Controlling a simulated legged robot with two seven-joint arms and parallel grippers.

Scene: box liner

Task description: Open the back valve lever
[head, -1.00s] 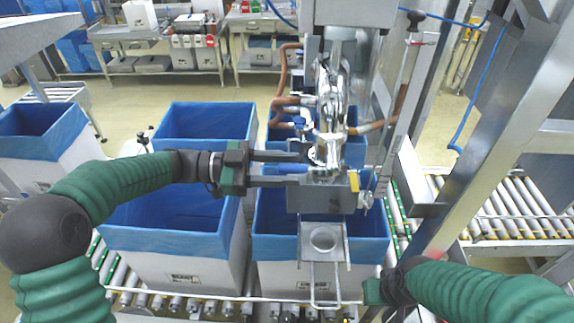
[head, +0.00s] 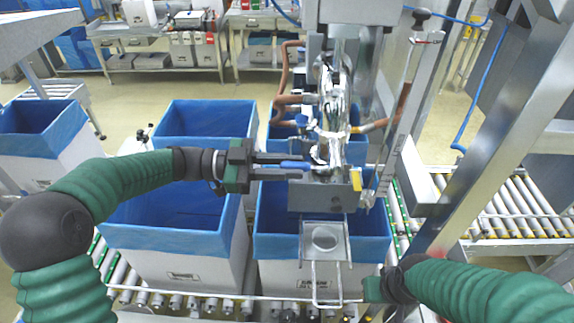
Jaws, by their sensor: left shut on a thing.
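The steel valve assembly (head: 332,120) hangs from the filling machine above the near right blue-lined box. My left gripper (head: 299,165) reaches in from the left at the valve block. Its two fingers are shut on a blue lever (head: 290,164) at the left side of the valve, and they hide part of it. My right gripper (head: 373,289) is low at the right, by the front edge of the near right box. Its fingers do not show clearly.
Blue-lined white boxes (head: 185,268) stand on a roller conveyor (head: 180,301). A steel spout plate (head: 324,240) with a wire handle hangs below the valve. A steel post (head: 490,150) stands at the right. Benches (head: 150,50) stand at the back.

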